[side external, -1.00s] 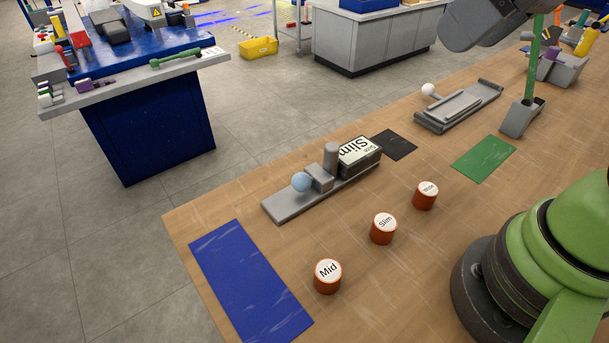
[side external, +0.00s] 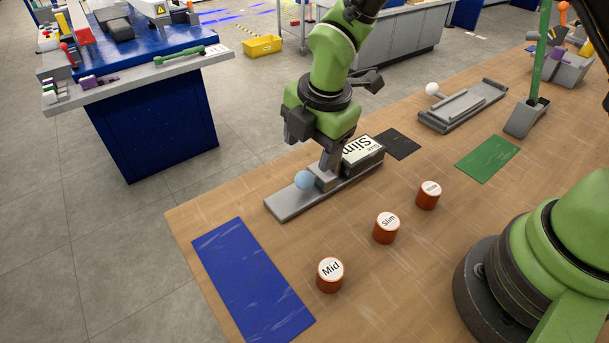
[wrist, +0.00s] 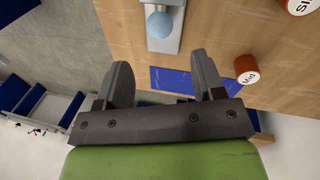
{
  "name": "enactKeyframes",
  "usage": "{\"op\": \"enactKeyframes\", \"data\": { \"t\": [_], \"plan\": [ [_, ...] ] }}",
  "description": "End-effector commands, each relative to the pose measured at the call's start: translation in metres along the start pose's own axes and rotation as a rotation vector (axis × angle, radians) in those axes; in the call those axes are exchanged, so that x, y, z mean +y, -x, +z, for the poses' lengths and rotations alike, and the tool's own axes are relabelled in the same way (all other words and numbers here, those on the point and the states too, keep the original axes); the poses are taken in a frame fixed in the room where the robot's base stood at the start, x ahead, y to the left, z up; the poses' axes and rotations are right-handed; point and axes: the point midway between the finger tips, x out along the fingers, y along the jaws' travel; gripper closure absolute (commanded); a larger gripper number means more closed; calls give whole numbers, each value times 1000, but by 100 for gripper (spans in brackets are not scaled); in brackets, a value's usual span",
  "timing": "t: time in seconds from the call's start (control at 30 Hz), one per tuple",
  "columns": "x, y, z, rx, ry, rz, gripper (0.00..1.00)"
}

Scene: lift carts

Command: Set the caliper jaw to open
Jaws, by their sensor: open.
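The caliper is a grey rail (side external: 290,206) on the wooden bench, with a grey sliding block (side external: 321,178) and a light-blue ball knob (side external: 304,180). A grey block labelled Slim (side external: 365,152) sits at its far end. The knob also shows in the wrist view (wrist: 158,22). My gripper (side external: 330,157) is low over the caliper, close to the sliding block. It hides the upright post there, and I cannot tell whether it touches. In the wrist view my gripper (wrist: 163,75) has its fingers apart with nothing seen held between them.
Orange cans labelled Mid (side external: 330,275) and Slim (side external: 386,228), plus a third can (side external: 428,195), stand in front of the caliper. A blue mat (side external: 250,280), black mat (side external: 401,144) and green mat (side external: 487,164) lie flat. A second slide fixture (side external: 462,108) stands behind.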

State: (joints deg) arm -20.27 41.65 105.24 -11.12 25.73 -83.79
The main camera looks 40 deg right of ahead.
Motion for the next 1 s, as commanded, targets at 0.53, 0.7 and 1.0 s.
{"op": "enactKeyframes", "data": {
  "t": [0.53,0.7,1.0],
  "plan": [
    [-1,-82,1,0,-6,-2,38],
    [0,-85,1,0,-6,0,38],
    [0,-85,1,0,-7,0,65]
  ]
}}
